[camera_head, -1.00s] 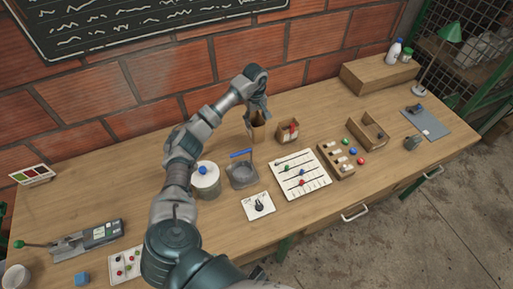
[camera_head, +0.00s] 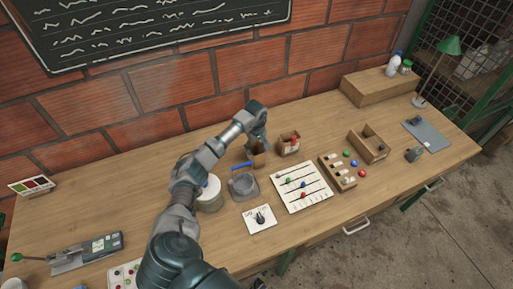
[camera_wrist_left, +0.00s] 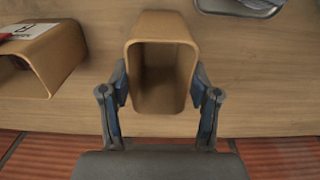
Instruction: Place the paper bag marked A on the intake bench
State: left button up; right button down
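A brown open-topped paper bag (camera_head: 259,160) is at the back middle of the wooden bench (camera_head: 130,200). My left gripper (camera_head: 257,146) comes down on it from above. In the left wrist view, the fingers (camera_wrist_left: 160,82) lie against both sides of the bag (camera_wrist_left: 162,35), close around its rim. The bag looks empty inside. No letter shows on it, and I cannot tell whether its base touches the bench. A second paper bag (camera_head: 289,146) stands to its right, with a red mark and a white label. In the wrist view this bag (camera_wrist_left: 55,55) is at the left. My right gripper is out of view.
A grey square tray (camera_head: 243,187) and white lidded pot (camera_head: 209,195) stand in front of the bag. A slider board (camera_head: 302,187) and wooden racks (camera_head: 337,172) are to the right. The brick wall (camera_head: 150,90) is close behind.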

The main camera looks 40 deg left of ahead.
pick_arm(q)
jog(key=o, duration=0.4)
jog(key=shift+a+f, duration=0.1)
jog(key=shift+a, duration=0.05)
notch_tip(320, 180, up, 12)
jog(key=shift+d+r, duration=0.2)
jog(key=shift+d, duration=0.1)
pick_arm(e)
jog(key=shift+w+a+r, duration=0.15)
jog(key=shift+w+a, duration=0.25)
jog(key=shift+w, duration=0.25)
pick_arm(q)
jog(key=shift+a, duration=0.1)
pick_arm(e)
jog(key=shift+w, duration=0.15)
